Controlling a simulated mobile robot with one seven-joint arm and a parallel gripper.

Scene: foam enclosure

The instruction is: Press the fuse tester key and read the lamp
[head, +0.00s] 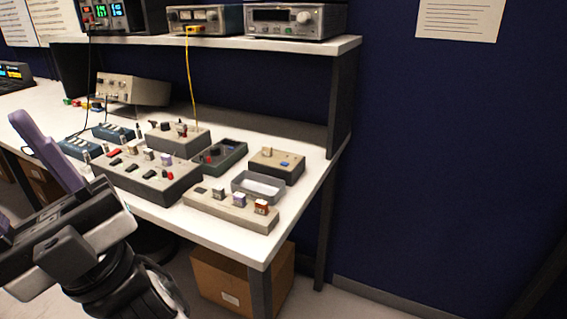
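A small box with a tan top (276,161) stands toward the right of the bench. It has a blue key (285,164) and a small dark part behind it; I take it for the fuse tester, but no label is readable. I cannot make out a lit lamp on it. My gripper (45,150) is at the left, in front of the bench and well away from this box. One long purple finger shows clearly; the other is not clear, so its opening cannot be judged. Nothing is seen held in it.
A grey tray (236,188) and a beige strip with several coloured blocks (230,210) lie in front of the box. A shelf (300,48) with instruments overhangs the back. A carton (222,280) sits below.

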